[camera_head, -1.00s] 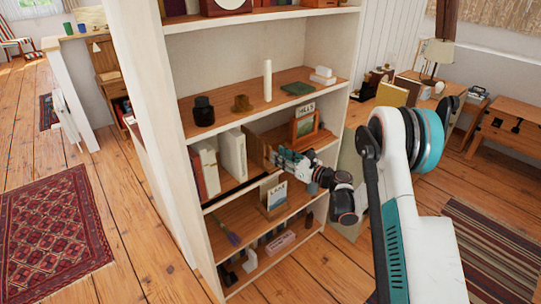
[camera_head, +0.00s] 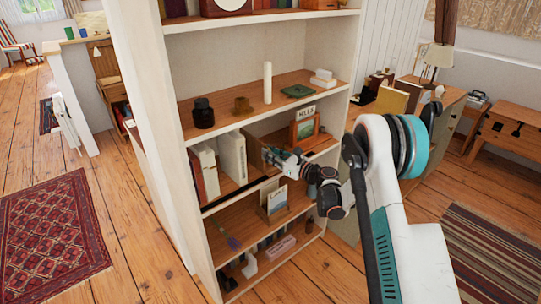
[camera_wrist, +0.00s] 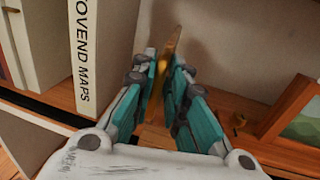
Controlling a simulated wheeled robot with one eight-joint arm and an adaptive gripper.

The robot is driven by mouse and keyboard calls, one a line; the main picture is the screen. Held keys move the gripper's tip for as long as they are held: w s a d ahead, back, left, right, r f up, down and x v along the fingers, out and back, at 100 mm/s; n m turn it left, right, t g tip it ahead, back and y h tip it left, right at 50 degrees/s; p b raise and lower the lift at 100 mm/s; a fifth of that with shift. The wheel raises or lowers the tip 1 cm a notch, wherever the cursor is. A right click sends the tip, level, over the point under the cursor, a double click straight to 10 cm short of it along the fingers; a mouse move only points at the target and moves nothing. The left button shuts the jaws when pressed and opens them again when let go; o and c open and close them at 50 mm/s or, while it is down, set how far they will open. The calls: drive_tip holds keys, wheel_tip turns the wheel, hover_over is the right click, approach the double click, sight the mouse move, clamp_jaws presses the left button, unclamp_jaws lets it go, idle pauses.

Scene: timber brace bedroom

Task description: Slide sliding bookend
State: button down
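The sliding bookend (camera_head: 254,151) is a thin brown upright plate on the middle shelf, just right of a row of books (camera_head: 232,157). In the wrist view the bookend (camera_wrist: 172,45) shows nearly edge-on, golden brown, between my fingertips. My gripper (camera_head: 268,155) reaches into this shelf from the right. In the wrist view my gripper (camera_wrist: 165,58) has its two teal and grey fingers close on either side of the plate, and they appear to pinch it. A white book marked "OVEND MAPS" (camera_wrist: 84,50) stands left of the plate, with a gap between them.
A framed picture (camera_head: 304,129) stands right of my gripper, with a small brass object (camera_wrist: 238,122) near it. A card (camera_head: 276,201) stands on the shelf below. The bookcase's side panel (camera_head: 160,130) and shelf edges bound the space.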

drive_tip(key=s+a, duration=0.1)
drive_tip(key=a, duration=0.1)
drive_tip(key=s+a, duration=0.1)
drive_tip(key=a, duration=0.1)
drive_tip(key=shift+s, duration=0.4)
drive_tip(key=c, duration=1.7)
unclamp_jaws()
drive_tip(key=v, duration=1.2)
